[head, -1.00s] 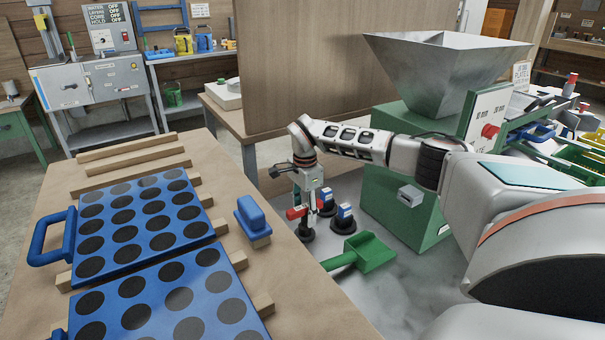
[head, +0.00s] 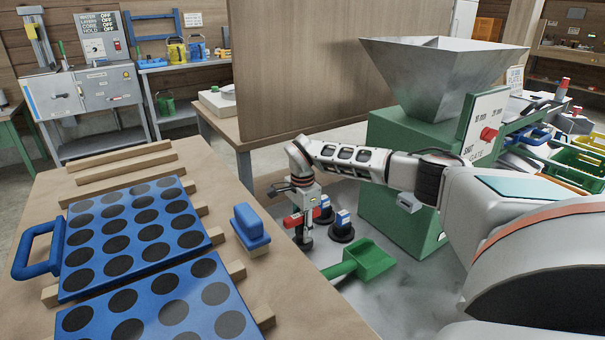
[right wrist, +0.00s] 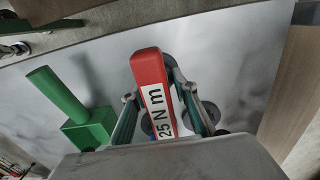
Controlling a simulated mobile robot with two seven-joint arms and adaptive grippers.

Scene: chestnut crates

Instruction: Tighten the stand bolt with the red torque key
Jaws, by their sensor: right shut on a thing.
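The red torque key (right wrist: 150,80), labelled "25 N m", lies between the fingers of my right gripper (right wrist: 160,112) in the right wrist view. The gripper is shut on it. In the head view my right gripper (head: 304,211) points down over a dark round base (head: 304,241) on the grey worktop, and a red end of the key (head: 291,221) shows at its left. I cannot tell whether the key touches a bolt; the stand bolt is not clearly visible. My left gripper is out of view.
A blue-and-white block on a dark round base (head: 342,234) stands close to the right gripper. A green scoop (head: 370,258) lies in front. The green machine with the metal hopper (head: 440,75) stands behind my right arm. Blue perforated trays (head: 75,262) fill the left bench.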

